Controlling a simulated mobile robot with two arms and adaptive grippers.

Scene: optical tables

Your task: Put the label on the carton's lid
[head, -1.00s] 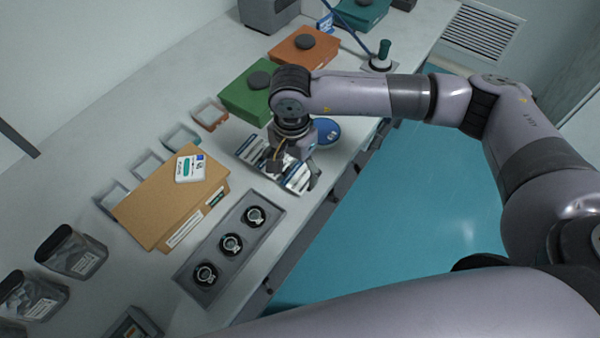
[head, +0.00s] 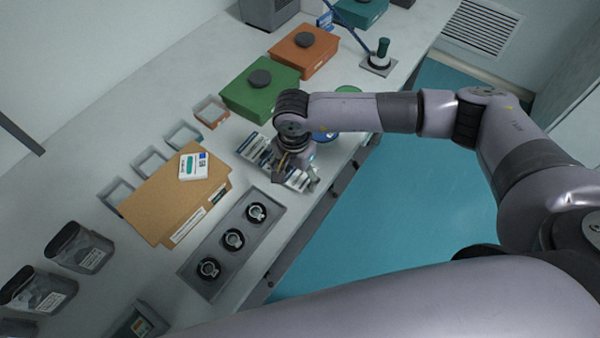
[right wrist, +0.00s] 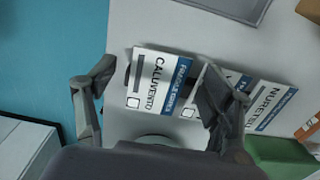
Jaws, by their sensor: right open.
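The brown carton (head: 150,205) stands on the bench at left in the head view. A white card with teal and blue marks (head: 193,166) lies on its lid. In the right wrist view, the CALUVENTO label (right wrist: 158,82) lies between the spread fingers of my right gripper (right wrist: 155,78). I cannot tell whether a finger touches it. Another label, reading NURETE in part (right wrist: 266,104), is to its right, partly behind a finger. My left gripper is not in view.
A grey tray with three round dark pieces (head: 207,245) lies before the carton. Small open trays (head: 150,160) line its far side. Green (head: 262,100) and orange (head: 303,52) boxes stand farther back. Dark jars (head: 78,246) are at left. The bench's front edge is near my right gripper.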

